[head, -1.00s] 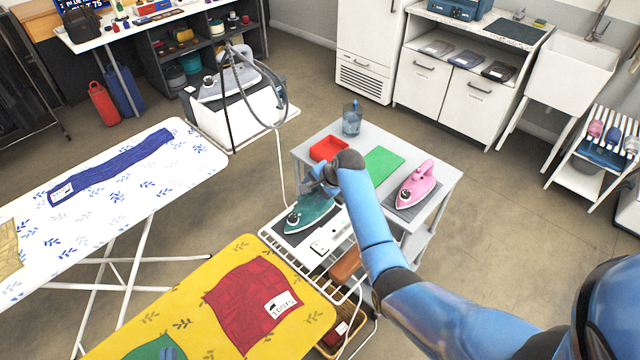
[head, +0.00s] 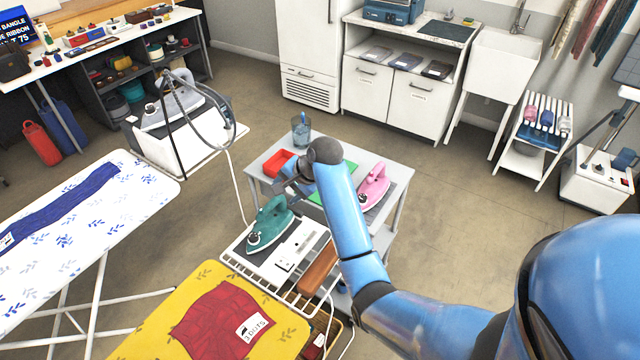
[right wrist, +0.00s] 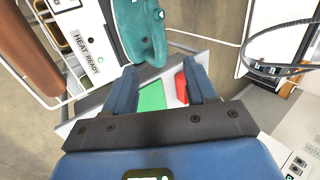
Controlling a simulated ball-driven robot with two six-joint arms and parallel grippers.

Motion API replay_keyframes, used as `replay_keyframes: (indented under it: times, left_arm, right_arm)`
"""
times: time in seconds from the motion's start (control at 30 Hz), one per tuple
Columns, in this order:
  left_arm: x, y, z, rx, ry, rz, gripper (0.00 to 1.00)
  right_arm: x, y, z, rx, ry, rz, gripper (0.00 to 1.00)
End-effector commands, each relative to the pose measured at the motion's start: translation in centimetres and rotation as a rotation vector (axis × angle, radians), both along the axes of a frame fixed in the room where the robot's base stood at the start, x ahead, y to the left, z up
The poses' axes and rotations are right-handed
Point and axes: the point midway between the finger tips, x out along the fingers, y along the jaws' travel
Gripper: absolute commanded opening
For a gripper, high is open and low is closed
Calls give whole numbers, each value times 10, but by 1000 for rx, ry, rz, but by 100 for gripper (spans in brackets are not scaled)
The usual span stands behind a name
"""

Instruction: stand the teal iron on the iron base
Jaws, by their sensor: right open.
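The teal iron (head: 270,226) rests on the dark pad of the iron base (head: 283,262), at the end of the yellow ironing board. It looks sole-down, though its exact contact with the pad is partly hidden. In the right wrist view the teal iron (right wrist: 138,32) shows at the top, beside a white panel marked HEAT READY (right wrist: 88,42). My right gripper (right wrist: 163,88) is open with nothing between its fingers. In the head view the right gripper (head: 292,188) hangs just beyond the iron, apart from it. My left gripper is not in view.
A yellow ironing board (head: 190,290) with a red cloth (head: 215,322) is close in front.

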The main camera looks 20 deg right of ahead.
Motion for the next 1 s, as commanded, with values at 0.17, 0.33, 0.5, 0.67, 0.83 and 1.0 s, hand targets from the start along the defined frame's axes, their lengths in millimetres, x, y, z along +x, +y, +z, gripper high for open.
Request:
replay_keyframes:
  times: [0.17, 0.33, 0.5, 0.67, 0.83, 1.0]
  left_arm:
    - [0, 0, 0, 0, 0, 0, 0]
    - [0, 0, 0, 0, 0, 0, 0]
    - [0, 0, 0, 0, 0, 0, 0]
    - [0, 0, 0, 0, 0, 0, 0]
    - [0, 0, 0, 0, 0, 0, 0]
    - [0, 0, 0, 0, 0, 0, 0]
  right_arm:
    - [-3, -1, -5, -5, -14, 3, 56]
    - [-17, -1, -37, -39, -89, 16, 56]
    - [-49, -6, -83, -129, -241, 42, 56]
    - [-95, -14, -114, -257, -405, 77, 56]
    - [-152, -23, -126, -420, -570, 122, 56]
    - [-216, -30, -117, -602, -727, 175, 56]
